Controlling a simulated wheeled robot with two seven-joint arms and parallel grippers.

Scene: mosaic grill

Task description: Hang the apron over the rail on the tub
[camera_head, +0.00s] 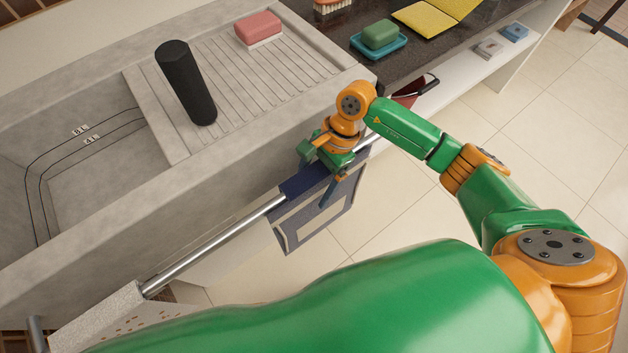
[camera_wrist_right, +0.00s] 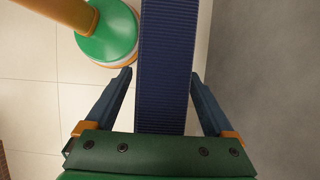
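The navy apron (camera_head: 306,220), with a pale rectangular outline, lies over the metal rail (camera_head: 215,243) along the front of the grey stone tub (camera_head: 105,215). Its outer part hangs down on the floor side; how far it reaches behind the rail is hidden. My right gripper (camera_head: 320,170) is at the rail, just above the apron's top. In the right wrist view its two fingers (camera_wrist_right: 162,74) stand apart, with the ribbed navy apron (camera_wrist_right: 165,65) running between them and a gap on each side. My left gripper is in neither view.
A black cylinder (camera_head: 186,85) stands on the ribbed drainboard (camera_head: 245,90), with a pink sponge (camera_head: 258,27) behind it. A green soap bar (camera_head: 380,34) on a teal dish and yellow cloths (camera_head: 428,18) lie on the dark counter. Tiled floor (camera_head: 400,215) is clear beyond the apron.

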